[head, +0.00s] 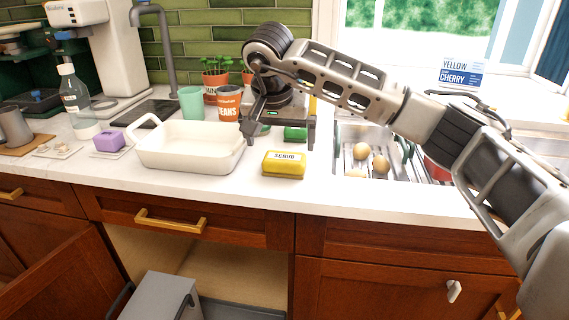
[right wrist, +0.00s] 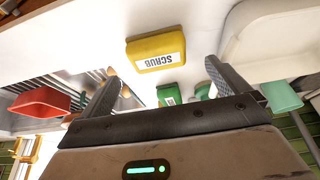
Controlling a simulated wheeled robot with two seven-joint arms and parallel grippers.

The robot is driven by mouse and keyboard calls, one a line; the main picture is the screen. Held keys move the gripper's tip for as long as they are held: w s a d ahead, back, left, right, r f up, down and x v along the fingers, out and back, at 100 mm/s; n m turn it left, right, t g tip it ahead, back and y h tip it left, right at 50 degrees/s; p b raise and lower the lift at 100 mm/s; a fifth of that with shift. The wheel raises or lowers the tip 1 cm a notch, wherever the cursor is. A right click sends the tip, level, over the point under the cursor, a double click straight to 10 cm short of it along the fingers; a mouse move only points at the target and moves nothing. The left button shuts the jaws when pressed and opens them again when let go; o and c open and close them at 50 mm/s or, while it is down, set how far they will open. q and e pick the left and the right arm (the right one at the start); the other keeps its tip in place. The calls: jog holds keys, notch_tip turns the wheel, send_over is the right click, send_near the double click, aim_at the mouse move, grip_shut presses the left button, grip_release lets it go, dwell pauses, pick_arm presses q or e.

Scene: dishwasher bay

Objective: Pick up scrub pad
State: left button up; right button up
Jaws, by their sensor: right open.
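The scrub pad (head: 284,165) is a yellow block with a white SCRUB label, lying flat on the white counter near the front edge. It also shows in the right wrist view (right wrist: 156,46), beyond and between my fingers. My right gripper (head: 280,140) is open and empty, with its fingers pointing down behind the pad in the head view. In the right wrist view the two fingertips (right wrist: 163,80) stand apart, and neither appears to touch the pad. My left gripper is not in view.
A cream dish (head: 190,165) stands left of the pad. Behind it are a BEANS can (head: 227,107) and a green cup (head: 192,103). A green block (head: 295,134) lies behind the pad. A sink with eggs (head: 380,164) is at right. The counter just around the pad is clear.

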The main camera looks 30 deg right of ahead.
aim_at(284, 157)
jog(key=x, duration=0.7)
jog(key=shift+w+d+f+p, duration=0.15)
jog(key=shift+d+p, duration=0.15)
jog(key=shift+d, duration=0.15)
jog(key=shift+c, duration=0.3)
jog(key=c, duration=0.8)
